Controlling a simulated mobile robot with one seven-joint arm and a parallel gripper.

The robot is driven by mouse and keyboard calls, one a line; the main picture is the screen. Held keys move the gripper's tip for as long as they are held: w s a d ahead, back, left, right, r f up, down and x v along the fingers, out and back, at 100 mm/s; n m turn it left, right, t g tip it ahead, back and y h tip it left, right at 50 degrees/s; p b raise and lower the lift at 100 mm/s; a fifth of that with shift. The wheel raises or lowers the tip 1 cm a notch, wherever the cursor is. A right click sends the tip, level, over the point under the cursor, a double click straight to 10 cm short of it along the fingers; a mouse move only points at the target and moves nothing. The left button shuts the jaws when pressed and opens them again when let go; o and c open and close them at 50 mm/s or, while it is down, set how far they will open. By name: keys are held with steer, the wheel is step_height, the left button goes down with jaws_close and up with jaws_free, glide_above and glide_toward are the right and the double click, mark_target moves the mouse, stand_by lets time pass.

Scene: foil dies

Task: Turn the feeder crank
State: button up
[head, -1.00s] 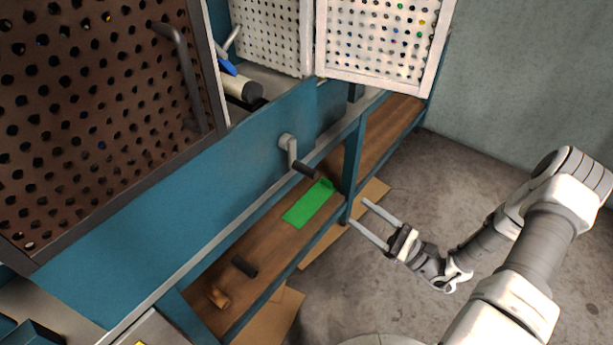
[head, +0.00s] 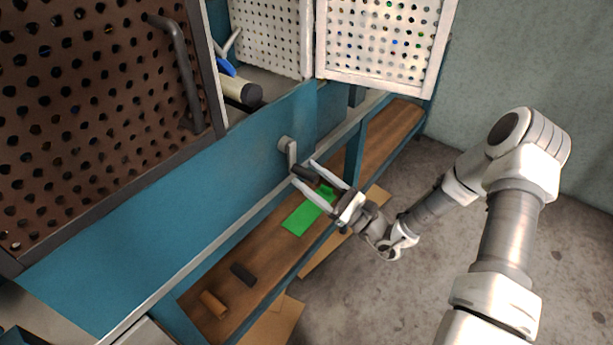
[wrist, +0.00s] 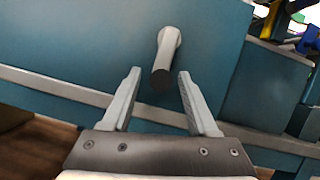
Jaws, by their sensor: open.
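The feeder crank (head: 290,153) sticks out of the blue front panel, with a grey arm and a dark handle pointing outward. My gripper (head: 303,171) is open at the crank, its fingers on either side of the handle. In the wrist view the crank (wrist: 167,48) shows as a grey arm with the dark handle end toward the camera, between the tips of my open gripper (wrist: 159,72). I see gaps on both sides of the handle there, so the fingers look apart from it.
Below the panel is a wooden shelf (head: 262,246) with a green piece (head: 306,213), a dark cylinder (head: 243,274) and a brown cylinder (head: 213,303). A blue post (head: 354,158) stands right of the crank. A perforated brown panel (head: 90,110) and a white one (head: 378,40) are above.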

steer(key=shift+w+a+r, duration=0.25)
steer(key=shift+w+a, duration=0.15)
steer(key=shift+a, duration=0.15)
jaws_close()
stand_by(1.1)
